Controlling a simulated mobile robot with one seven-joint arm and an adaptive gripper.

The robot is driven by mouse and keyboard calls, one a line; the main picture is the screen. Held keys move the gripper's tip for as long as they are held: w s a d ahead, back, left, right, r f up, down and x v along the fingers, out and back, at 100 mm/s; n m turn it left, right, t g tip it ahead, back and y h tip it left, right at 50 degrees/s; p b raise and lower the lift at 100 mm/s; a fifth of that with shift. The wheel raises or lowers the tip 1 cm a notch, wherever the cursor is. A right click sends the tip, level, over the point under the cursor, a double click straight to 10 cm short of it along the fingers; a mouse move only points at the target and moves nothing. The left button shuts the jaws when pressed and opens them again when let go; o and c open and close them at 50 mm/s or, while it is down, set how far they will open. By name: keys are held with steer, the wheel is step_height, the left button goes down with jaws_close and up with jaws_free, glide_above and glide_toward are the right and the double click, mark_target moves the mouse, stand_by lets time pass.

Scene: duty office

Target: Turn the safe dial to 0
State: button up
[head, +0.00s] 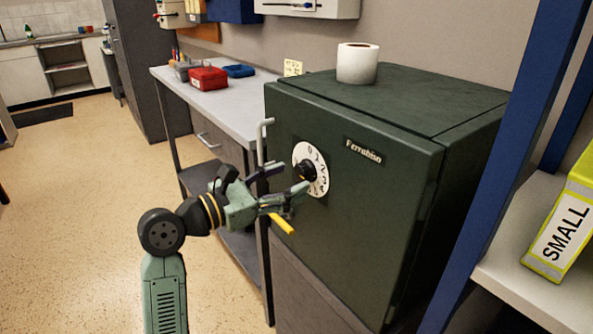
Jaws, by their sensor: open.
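The dark green safe (367,228) stands on a grey cabinet, its door facing left. The dial has a white numbered face (320,183) and a black knob (307,171). The numbers are too small to read surely, and part of the face is hidden by the knob. My gripper (287,185) is open in front of the door, just left of the dial, with its fingers pointing toward the knob. I cannot tell whether a finger touches it. A light grey handle (263,139) stands upright left of the dial.
A toilet roll (357,64) stands on the safe. A grey table (228,106) behind holds a red box (208,79) and a blue tray (238,71). A blue shelf post (510,150) rises at the right.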

mark_target(306, 169)
steer(key=shift+x, duration=1.45)
steer(key=shift+c, duration=0.2)
steer(key=c, duration=1.1)
